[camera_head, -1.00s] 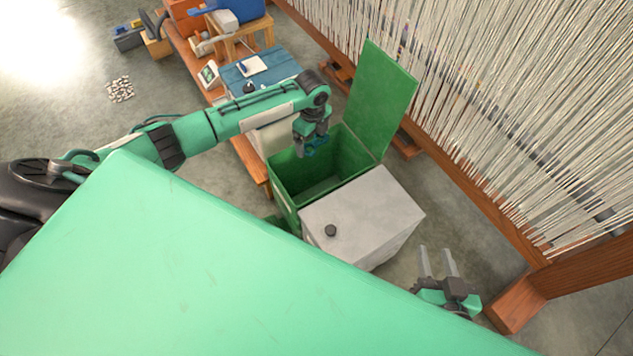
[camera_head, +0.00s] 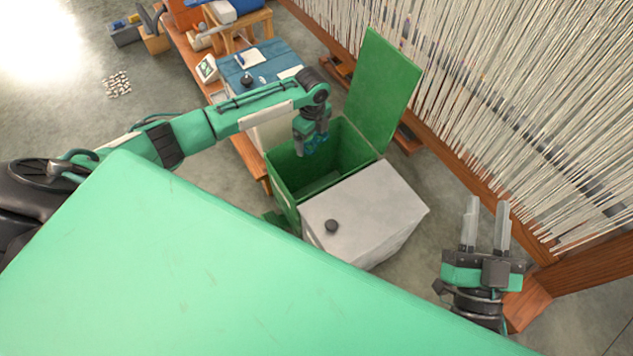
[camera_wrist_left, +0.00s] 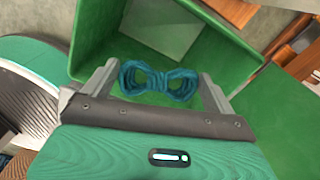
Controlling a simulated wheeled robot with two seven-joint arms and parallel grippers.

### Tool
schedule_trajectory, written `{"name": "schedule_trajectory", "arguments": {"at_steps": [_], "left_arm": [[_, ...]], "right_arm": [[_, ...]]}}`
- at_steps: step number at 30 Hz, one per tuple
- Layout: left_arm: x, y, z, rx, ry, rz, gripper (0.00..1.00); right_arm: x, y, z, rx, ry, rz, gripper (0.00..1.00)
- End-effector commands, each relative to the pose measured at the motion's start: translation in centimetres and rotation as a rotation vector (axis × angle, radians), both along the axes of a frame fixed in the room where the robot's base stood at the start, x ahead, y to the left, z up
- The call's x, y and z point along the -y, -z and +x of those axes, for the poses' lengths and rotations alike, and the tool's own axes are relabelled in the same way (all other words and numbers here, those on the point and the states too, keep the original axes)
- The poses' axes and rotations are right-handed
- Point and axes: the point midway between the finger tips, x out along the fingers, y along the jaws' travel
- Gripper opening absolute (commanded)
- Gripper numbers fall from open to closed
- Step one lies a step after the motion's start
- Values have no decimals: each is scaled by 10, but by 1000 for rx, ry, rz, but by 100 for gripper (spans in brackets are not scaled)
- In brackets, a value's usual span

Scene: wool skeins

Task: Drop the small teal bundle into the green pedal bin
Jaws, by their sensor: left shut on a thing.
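The small teal bundle (camera_wrist_left: 158,83) is a skein tied at its middle, held between the two fingers of my left gripper (camera_wrist_left: 160,88) in the left wrist view. In the head view my left gripper (camera_head: 312,146) hangs over the open mouth of the green pedal bin (camera_head: 290,183), with a bit of the bundle (camera_head: 312,144) showing. The bin's lid (camera_head: 383,90) stands raised at its back right. In the left wrist view the bin's inner wall (camera_wrist_left: 95,40) and floor lie below the bundle. My right gripper (camera_head: 486,226) is empty, its two fingers apart, right of the bin.
A grey-white box (camera_head: 365,215) with a dark knob stands directly in front of the bin. A wooden loom with hanging threads (camera_head: 500,90) fills the right side. A low bench with a blue cloth (camera_head: 262,65) is behind the bin.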

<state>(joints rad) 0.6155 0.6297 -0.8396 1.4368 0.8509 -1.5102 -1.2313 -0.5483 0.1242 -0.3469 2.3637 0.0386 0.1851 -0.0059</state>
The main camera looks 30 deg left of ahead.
Motion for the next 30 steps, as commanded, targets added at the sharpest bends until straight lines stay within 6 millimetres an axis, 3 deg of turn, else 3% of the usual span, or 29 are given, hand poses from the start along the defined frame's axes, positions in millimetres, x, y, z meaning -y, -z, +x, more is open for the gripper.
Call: {"name": "schedule_trajectory", "arguments": {"at_steps": [6, 15, 16, 18, 28, 30], "left_arm": [[0, 2, 0, 0, 0, 0, 69], [0, 2, 0, 0, 0, 0, 69], [0, 2, 0, 0, 0, 0, 92], [0, 2, 0, 0, 0, 0, 100], [0, -3, 0, 1, 0, 0, 100], [0, -9, 1, 2, -1, 0, 100]], "right_arm": [[4, -12, -1, 68, 11, 16, 36], [4, -14, -1, 77, 13, 17, 36], [4, -14, -1, 76, 13, 17, 36], [4, -14, -1, 76, 13, 17, 36], [4, -14, 0, 66, 10, 14, 36], [1, -3, 0, 6, 2, 3, 36]]}}
